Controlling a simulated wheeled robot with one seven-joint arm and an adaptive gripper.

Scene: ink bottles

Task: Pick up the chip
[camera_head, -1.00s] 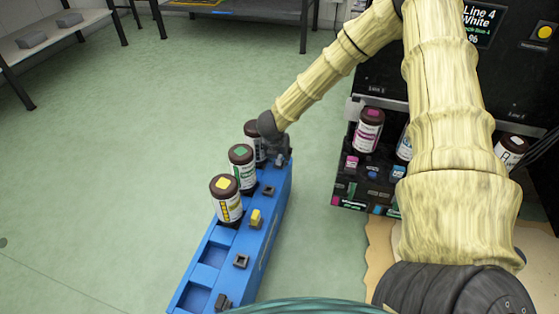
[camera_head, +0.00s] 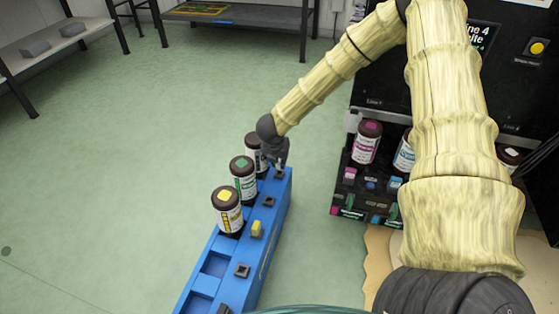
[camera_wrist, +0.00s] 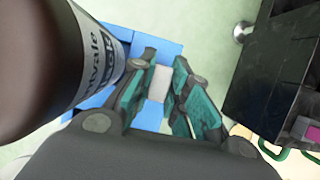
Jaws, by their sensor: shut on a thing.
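My gripper (camera_head: 281,164) is at the far end of the blue rack (camera_head: 277,215), just above a small dark holder (camera_head: 279,174) on its top. In the wrist view my gripper (camera_wrist: 160,88) has its green-padded fingers shut on a pale grey-white chip (camera_wrist: 159,83). The chip shows between the fingertips, with blue rack surface behind it. In the head view I cannot make out the chip at the fingertips. A separate yellow chip (camera_head: 257,228) sits in another holder on the rack.
Brown bottles with black-labelled (camera_head: 255,150), green (camera_head: 243,178) and yellow (camera_head: 227,210) markings stand along the rack's left side. The nearest bottle looms close in the wrist view (camera_wrist: 40,60). A dark machine (camera_head: 375,90) with more bottles stands right. Floor left is clear.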

